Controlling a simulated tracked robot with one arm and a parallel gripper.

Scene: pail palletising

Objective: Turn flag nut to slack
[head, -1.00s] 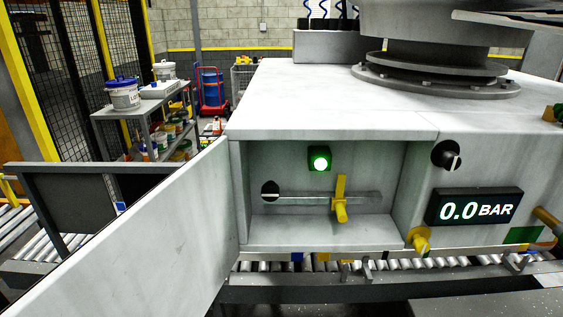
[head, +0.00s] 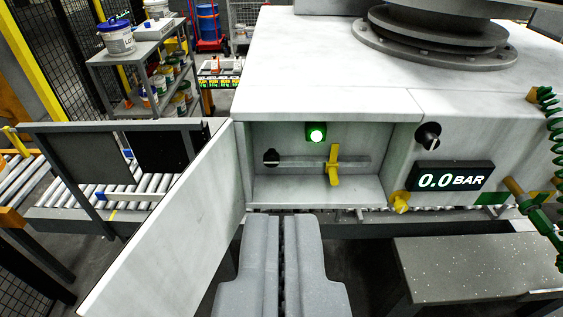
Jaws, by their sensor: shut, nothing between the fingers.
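The yellow flag nut (head: 333,166) sits on a grey slotted bar (head: 310,163) inside the open recess of the white cabinet. Its flag stands roughly upright, towards the right part of the bar. A black knob (head: 271,158) is at the bar's left end. A green lamp (head: 316,134) glows above the bar. My gripper (head: 280,222) is in the lower middle of the view, its two grey fingers together and empty. It is in front of and below the recess, apart from the nut.
The white door (head: 165,225) hangs open left of the recess. Right of it are a black knob (head: 428,136), a display (head: 455,178) reading 0.0 BAR and a yellow valve (head: 400,201). A grey table (head: 470,268) stands lower right. Roller conveyor (head: 130,185) lies left.

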